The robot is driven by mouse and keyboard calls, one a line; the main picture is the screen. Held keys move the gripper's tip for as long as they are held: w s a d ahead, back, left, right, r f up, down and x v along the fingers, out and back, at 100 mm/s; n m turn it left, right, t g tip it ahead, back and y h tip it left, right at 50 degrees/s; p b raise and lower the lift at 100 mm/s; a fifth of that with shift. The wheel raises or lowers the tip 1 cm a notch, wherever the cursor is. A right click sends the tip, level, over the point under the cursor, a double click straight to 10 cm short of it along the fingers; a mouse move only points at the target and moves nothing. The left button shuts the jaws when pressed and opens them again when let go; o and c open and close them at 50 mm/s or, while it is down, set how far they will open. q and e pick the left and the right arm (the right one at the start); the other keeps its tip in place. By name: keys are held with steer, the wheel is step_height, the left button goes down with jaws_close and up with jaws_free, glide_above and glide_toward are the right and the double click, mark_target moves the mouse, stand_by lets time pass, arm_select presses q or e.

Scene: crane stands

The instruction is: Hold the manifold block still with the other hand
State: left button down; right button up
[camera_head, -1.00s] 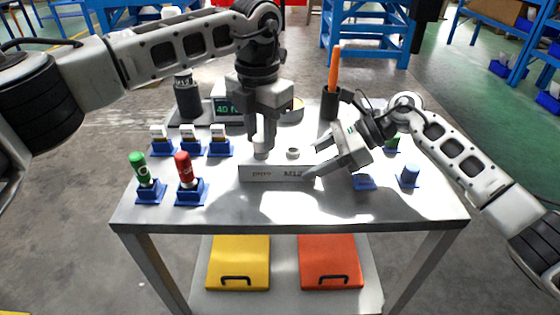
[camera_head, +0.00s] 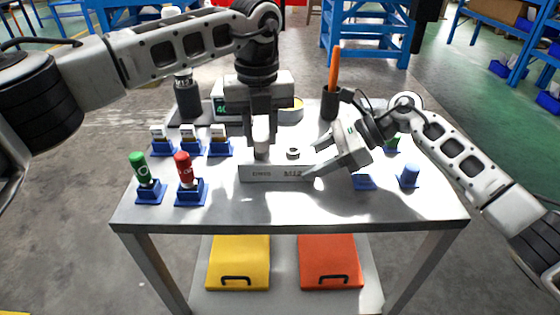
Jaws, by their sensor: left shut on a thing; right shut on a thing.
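The manifold block (camera_head: 268,173) is a light grey bar with dark lettering on its front face, lying near the middle of the table. A round fitting with a dark hole (camera_head: 293,153) shows on its top. My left gripper (camera_head: 261,150) points straight down over the left part of the block, shut on a pale cylindrical piece (camera_head: 261,136) whose lower end is at the block's top. Whether that piece is seated cannot be told. My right gripper (camera_head: 318,172) comes in from the right and is shut on the right end of the block, partly hiding it.
Green (camera_head: 142,168) and red (camera_head: 185,169) cylinders stand in blue holders at the left, with several white-labelled pieces (camera_head: 190,140) behind. A dark cup with an orange tool (camera_head: 333,72) stands behind. A blue cylinder (camera_head: 409,175) is at right. The table's front strip (camera_head: 290,215) is clear.

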arm_select(q)
steer(key=shift+r+n, duration=0.15)
steer(key=shift+n, duration=0.25)
steer(key=n, duration=0.5)
steer(key=n, duration=0.5)
